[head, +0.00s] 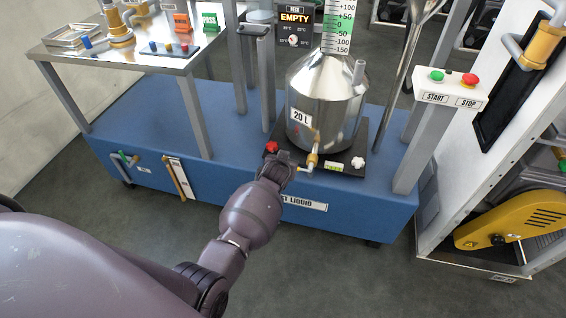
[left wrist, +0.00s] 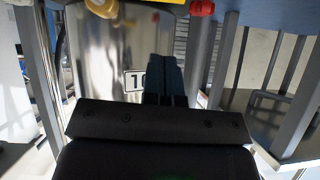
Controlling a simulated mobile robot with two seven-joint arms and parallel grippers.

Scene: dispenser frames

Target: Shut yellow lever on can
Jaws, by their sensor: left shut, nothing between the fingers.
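The can (head: 322,92) is a shiny metal vessel with a conical top and a "20 L" label. It stands upright on a black plate on the blue base. A brass-coloured valve (head: 313,158) with a spout sits low on its front. The yellow lever is hard to make out there; a yellow strip shows at the top edge of the left wrist view, beside a brass part (left wrist: 101,8). My left gripper (head: 285,161) is just left of the valve, fingers shut and empty. The fingers (left wrist: 165,75) also show in front of the can. My right gripper is out of view.
A red knob (head: 271,147) is close to my gripper and a white knob (head: 358,163) is right of the valve. Grey posts rise around the can. A START/STOP box (head: 450,87) stands right, a metal table (head: 130,58) left. Floor in front is clear.

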